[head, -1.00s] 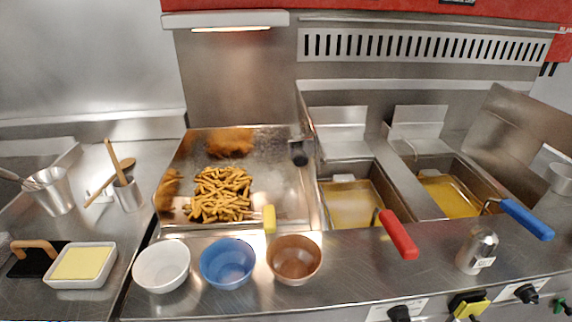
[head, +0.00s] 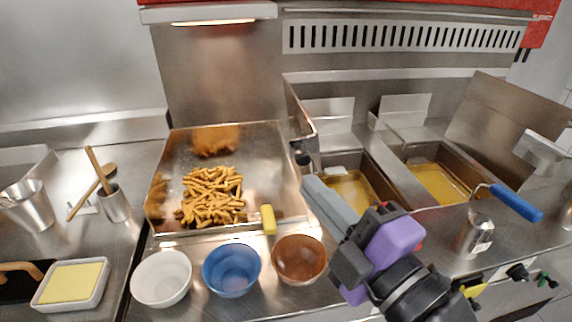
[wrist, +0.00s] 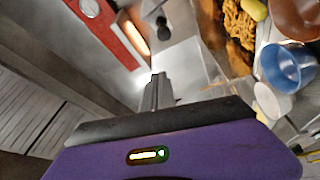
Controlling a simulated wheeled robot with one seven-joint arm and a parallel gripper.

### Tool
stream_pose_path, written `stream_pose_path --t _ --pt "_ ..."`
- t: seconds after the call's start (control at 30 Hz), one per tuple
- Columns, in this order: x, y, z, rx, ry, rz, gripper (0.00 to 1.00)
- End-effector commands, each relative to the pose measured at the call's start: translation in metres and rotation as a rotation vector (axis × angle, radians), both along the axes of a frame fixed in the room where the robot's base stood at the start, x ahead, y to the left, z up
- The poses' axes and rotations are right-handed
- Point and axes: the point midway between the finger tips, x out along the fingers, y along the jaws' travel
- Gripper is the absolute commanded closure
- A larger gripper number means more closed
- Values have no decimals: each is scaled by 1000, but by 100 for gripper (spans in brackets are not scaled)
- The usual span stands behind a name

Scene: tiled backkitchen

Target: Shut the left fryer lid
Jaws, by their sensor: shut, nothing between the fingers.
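The left fryer lid (head: 297,100) stands raised, seen nearly edge-on between the fries tray and the left fryer. Its black knob (head: 301,157) faces the tray side. The left fryer (head: 352,187) is open, with yellow oil showing; my arm hides part of it. My gripper (head: 310,182) is shut and empty, its tips just below the knob in the head view; I cannot tell if they touch the lid. In the wrist view my shut fingers (wrist: 156,92) point toward steel surfaces, and a dark knob (wrist: 161,24) shows beyond them.
The right fryer (head: 437,183) is open, its lid (head: 505,115) raised. A blue handle (head: 517,202) and a metal shaker (head: 474,238) stand at the right. A fries tray (head: 165,190) and white, blue (head: 231,270) and brown (head: 299,260) bowls lie left of my arm.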

Motion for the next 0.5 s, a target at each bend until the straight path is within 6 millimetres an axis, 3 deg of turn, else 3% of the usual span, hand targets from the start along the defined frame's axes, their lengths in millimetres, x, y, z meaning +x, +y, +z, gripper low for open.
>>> stream_pose_path --t 0.2,0.5 --pt "-6 10 -23 -214 -50 37 100" --pt "15 27 -21 -234 -66 37 100"
